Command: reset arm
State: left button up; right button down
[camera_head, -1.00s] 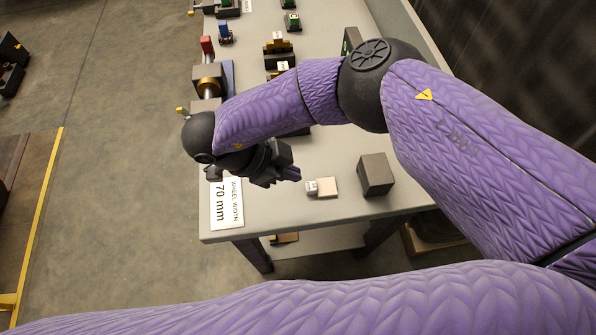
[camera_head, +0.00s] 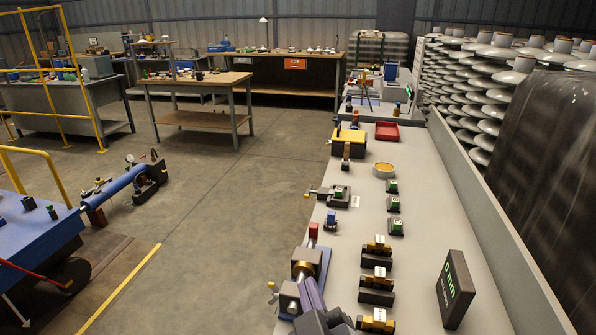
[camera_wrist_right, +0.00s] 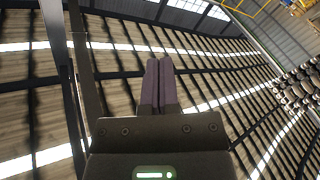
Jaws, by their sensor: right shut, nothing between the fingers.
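My right gripper (camera_head: 309,286) shows at the bottom edge of the head view, with purple fingers and a dark body. It overlaps the near part of the grey bench in that picture. In the right wrist view, its two purple fingers (camera_wrist_right: 159,65) lie side by side, shut with nothing between them. They point up toward the roof. My left gripper is in neither current view.
The long grey bench (camera_head: 425,215) carries a dark sign block (camera_head: 456,288), several dark fixtures (camera_head: 377,287), a yellow cup (camera_head: 384,170) and a red tray (camera_head: 387,131). Stacked insulators (camera_head: 482,100) stand behind its right edge. Open floor (camera_head: 215,220) lies left.

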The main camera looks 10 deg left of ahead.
jog(key=s+d+f+m+g+h, duration=0.3)
jog(key=d+f+m+h, duration=0.1)
jog(key=d+f, duration=0.3)
jog(key=s+d+f+m+g+h, duration=0.2)
jog(key=d+f+m+g+h, duration=0.15)
jog(key=d+f, duration=0.3)
jog(key=s+d+f+m+g, duration=0.1)
jog(key=s+d+f+g, duration=0.1)
jog(key=s+d, duration=0.15)
jog(key=s+d+f+m+g+h, duration=0.1)
jog(key=s+d+g, duration=0.15)
jog(key=s, duration=0.25)
jog(key=s+d+f+m+g, duration=0.1)
jog(key=s+d+f+g, duration=0.15)
jog(key=s, duration=0.25)
notch_tip(320, 180, down, 16)
jog(key=s+g, duration=0.1)
jog(key=s, duration=0.1)
jog(key=s+d+f+n+g, duration=0.1)
jog(key=s+d+f, duration=0.1)
jog(key=s+f, duration=1)
jog(key=shift+s+d, duration=0.35)
jog(key=shift+s, duration=0.45)
